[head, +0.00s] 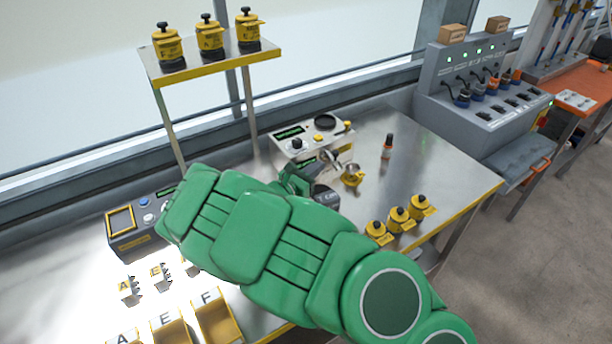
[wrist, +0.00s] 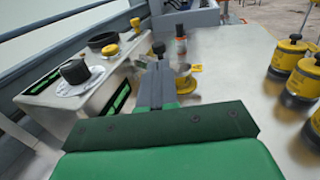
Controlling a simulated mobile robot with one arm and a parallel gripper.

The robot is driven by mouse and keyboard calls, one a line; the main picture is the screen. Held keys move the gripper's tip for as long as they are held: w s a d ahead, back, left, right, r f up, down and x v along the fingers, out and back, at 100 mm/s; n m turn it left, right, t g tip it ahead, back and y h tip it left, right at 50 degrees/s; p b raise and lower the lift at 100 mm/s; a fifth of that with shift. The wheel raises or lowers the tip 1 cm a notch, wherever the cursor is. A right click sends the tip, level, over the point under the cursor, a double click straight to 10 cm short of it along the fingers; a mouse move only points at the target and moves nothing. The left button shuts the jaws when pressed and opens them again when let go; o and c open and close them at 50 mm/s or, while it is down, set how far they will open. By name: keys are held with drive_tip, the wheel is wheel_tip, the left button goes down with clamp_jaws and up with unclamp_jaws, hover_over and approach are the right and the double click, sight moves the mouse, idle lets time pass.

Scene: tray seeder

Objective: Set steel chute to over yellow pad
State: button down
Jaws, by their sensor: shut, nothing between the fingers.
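My gripper (wrist: 160,66) is shut and empty in the wrist view, its grey fingers beside the front of the seeder. In the head view my green arm hides much of that area. A small metal piece with a yellow base (wrist: 185,80), just right of my fingertips, also shows in the head view (head: 351,176). A small yellow patch (wrist: 196,68) lies beside it, perhaps the yellow pad. A dark knob (wrist: 158,47) stands just beyond my fingertips. The steel chute is not clearly distinguishable; my fingers partly cover this spot, and I cannot tell where its end points.
The seeder box (head: 293,142) has a knob, a black round part and a yellow button. Several yellow canisters (head: 398,218) line the right edge; others stand on the raised shelf (head: 215,62). Yellow bins (head: 215,318) sit front left.

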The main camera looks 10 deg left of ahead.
sight(336, 155)
drive_tip(key=shift+x, duration=2.55)
drive_tip(key=shift+w+d, duration=0.1)
drive_tip(key=shift+d, duration=0.3)
drive_tip(key=shift+w+d, duration=0.3)
drive_tip(key=shift+d, duration=0.25)
drive_tip(key=shift+w+d, duration=0.3)
drive_tip(key=shift+d, duration=0.3)
drive_tip(key=shift+x, duration=1)
drive_tip(key=shift+s+d, duration=0.15)
drive_tip(key=shift+d, duration=0.05)
drive_tip(key=shift+s+a, duration=0.25)
drive_tip(key=shift+s, duration=1.6)
drive_tip(key=shift+s+a, duration=0.25)
drive_tip(key=shift+s, duration=1.6)
drive_tip(key=shift+s+a, duration=0.2)
drive_tip(key=shift+s, duration=1.65)
drive_tip(key=shift+s+a, duration=0.1)
drive_tip(key=shift+s, duration=1.3)
